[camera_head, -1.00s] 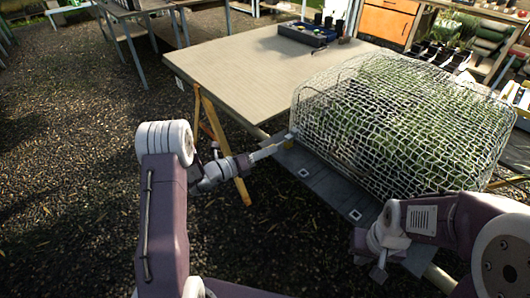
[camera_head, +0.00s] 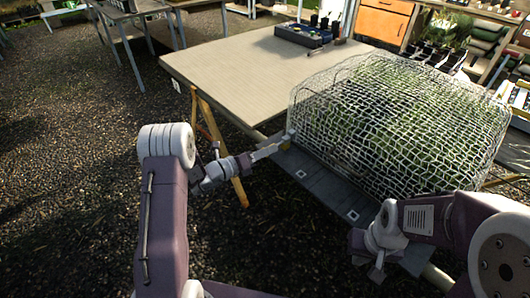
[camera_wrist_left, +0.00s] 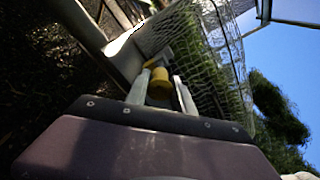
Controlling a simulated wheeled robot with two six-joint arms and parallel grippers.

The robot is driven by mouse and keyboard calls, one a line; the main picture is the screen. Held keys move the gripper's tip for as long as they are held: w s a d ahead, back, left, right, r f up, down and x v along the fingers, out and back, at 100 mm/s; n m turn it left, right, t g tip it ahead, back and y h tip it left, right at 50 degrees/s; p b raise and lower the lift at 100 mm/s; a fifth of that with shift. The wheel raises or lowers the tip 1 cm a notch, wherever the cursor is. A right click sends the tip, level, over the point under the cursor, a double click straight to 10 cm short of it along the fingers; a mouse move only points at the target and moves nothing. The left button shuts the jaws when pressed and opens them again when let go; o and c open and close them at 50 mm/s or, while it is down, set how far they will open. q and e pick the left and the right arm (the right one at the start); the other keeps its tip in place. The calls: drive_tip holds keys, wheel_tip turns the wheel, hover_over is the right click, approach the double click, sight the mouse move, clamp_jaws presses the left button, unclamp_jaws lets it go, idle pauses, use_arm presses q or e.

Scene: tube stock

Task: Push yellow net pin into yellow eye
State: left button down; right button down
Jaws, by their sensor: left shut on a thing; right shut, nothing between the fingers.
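The yellow net pin (camera_wrist_left: 158,82) shows as a short yellow cylinder between the fingers of my left gripper (camera_wrist_left: 162,92) in the left wrist view. In the head view my left gripper (camera_head: 277,149) is shut on it at the near left corner of the net. The pin is only a small yellow spot (camera_head: 287,145) there. I cannot make out the yellow eye apart from the pin, nor whether the pin is inside it. My right gripper (camera_head: 372,265) is shut and empty, low at the right, short of the bench edge.
A domed white net (camera_head: 395,120) covers green plants on the bench. A grey strip (camera_head: 325,190) with pale square markers runs along its near edge. The bench top (camera_head: 235,75) is mostly clear left of the net. A dark tray (camera_head: 304,36) stands at the back.

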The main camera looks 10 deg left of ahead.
use_arm(q)
drive_tip(key=shift+x, duration=1.45)
drive_tip(key=c, duration=1)
unclamp_jaws()
drive_tip(key=shift+w+r, duration=0.15)
drive_tip(key=o, duration=0.5)
drive_tip(key=shift+f, duration=0.2)
drive_tip(key=shift+c, duration=0.3)
drive_tip(key=shift+s+a, duration=0.15)
drive_tip(key=shift+s, duration=0.05)
